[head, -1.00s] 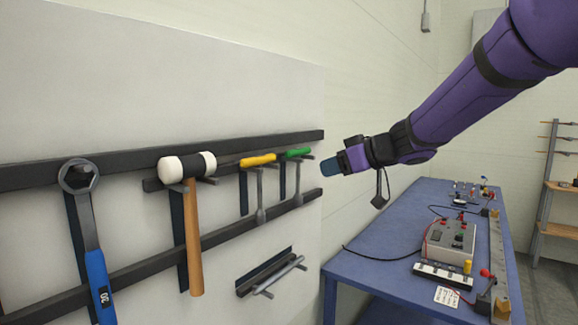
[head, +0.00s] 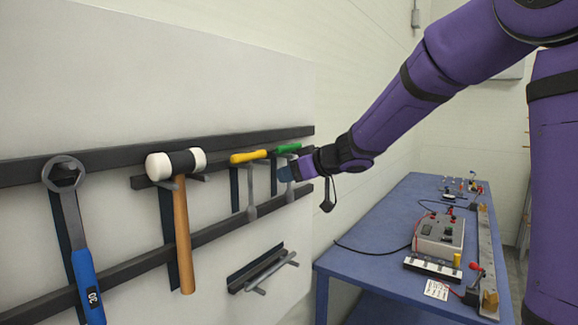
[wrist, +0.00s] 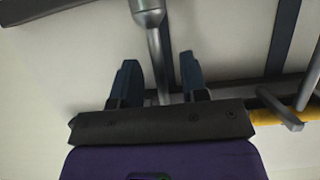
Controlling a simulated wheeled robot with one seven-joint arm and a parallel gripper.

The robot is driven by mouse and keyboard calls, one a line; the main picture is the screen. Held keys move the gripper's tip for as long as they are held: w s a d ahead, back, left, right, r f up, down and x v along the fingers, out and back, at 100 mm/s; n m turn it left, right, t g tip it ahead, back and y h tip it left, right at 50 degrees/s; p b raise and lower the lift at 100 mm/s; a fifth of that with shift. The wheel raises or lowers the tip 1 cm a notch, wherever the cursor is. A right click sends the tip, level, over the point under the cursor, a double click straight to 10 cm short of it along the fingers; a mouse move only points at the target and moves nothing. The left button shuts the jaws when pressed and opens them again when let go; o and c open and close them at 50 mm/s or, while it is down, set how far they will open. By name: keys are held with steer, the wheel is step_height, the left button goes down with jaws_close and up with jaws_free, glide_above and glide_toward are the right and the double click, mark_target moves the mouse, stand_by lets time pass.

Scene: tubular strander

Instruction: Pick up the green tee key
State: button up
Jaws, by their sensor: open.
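The green tee key (head: 289,149) hangs on the wall rack, its green handle at the top. In the head view my gripper (head: 287,173) is just below that handle and covers part of the grey shaft. In the wrist view my gripper (wrist: 159,78) is open. A grey shaft (wrist: 155,45), which appears to be that of the green key, runs between its two dark fingers with visible space on both sides. I cannot tell how deep the shaft sits between them.
The yellow tee key (head: 248,157) hangs close on the left; its handle also shows in the wrist view (wrist: 268,117). A mallet (head: 181,220) and a blue-handled wrench (head: 80,240) hang further left. A blue bench (head: 375,255) with instruments stands at the right.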

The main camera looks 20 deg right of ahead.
steer(key=shift+w+a+f, duration=0.15)
steer(key=shift+w, duration=0.1)
jaws_close()
steer(key=shift+s, duration=0.1)
